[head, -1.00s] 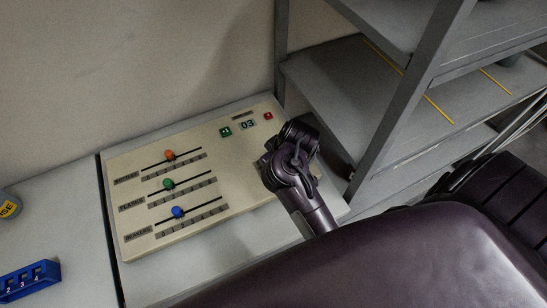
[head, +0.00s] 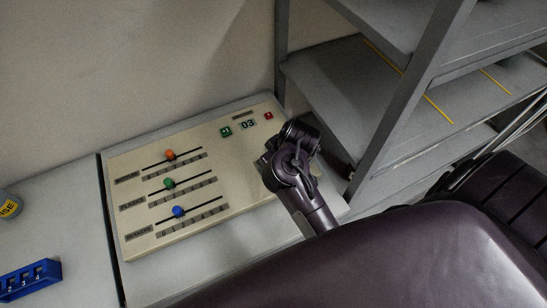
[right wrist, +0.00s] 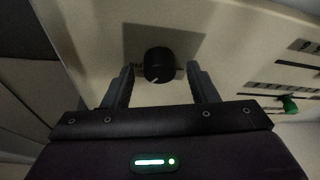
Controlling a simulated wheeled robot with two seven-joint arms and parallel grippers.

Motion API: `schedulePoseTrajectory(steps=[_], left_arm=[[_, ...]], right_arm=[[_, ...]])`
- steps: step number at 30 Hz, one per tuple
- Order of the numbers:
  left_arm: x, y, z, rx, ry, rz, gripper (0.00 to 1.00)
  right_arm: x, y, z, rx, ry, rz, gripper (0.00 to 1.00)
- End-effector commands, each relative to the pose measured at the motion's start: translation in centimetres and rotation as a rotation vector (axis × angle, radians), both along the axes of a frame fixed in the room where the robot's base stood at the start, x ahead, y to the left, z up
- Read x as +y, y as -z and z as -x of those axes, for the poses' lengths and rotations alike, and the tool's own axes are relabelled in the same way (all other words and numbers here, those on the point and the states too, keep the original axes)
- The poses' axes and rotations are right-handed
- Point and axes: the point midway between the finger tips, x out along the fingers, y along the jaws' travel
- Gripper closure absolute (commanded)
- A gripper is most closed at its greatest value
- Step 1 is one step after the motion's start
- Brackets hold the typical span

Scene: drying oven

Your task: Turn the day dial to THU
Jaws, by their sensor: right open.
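The day dial (right wrist: 158,64) is a round black knob with a pale pointer line, on the cream control panel (head: 240,180). In the right wrist view it sits between the open fingers of my right gripper (right wrist: 160,88), slightly ahead of the fingertips, with a visible space on each side. The pointer faces down and slightly left in that view. The day labels are too dark and hidden to read. In the head view my right gripper and wrist (head: 291,155) cover the dial at the panel's right part. My left gripper is in neither view.
The panel has three sliders with orange (head: 170,154), green (head: 169,183) and blue (head: 178,211) knobs, a display (head: 248,124) reading 03, and green and red buttons. A grey shelf rack (head: 390,120) stands close on the right. A blue numbered block (head: 30,280) lies at left.

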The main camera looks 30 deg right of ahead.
Motion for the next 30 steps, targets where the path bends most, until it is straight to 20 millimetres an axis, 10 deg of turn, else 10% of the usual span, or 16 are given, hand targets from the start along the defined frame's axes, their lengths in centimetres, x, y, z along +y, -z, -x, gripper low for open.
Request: schedulePoseTrajectory(steps=[12, 30], left_arm=[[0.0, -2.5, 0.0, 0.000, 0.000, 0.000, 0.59], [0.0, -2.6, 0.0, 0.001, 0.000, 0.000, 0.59]], right_arm=[[-0.6, -6.1, 2.3, -0.003, -0.001, 0.004, 0.47], [-0.6, -6.9, 2.8, -0.001, 0.000, 0.001, 0.47]])
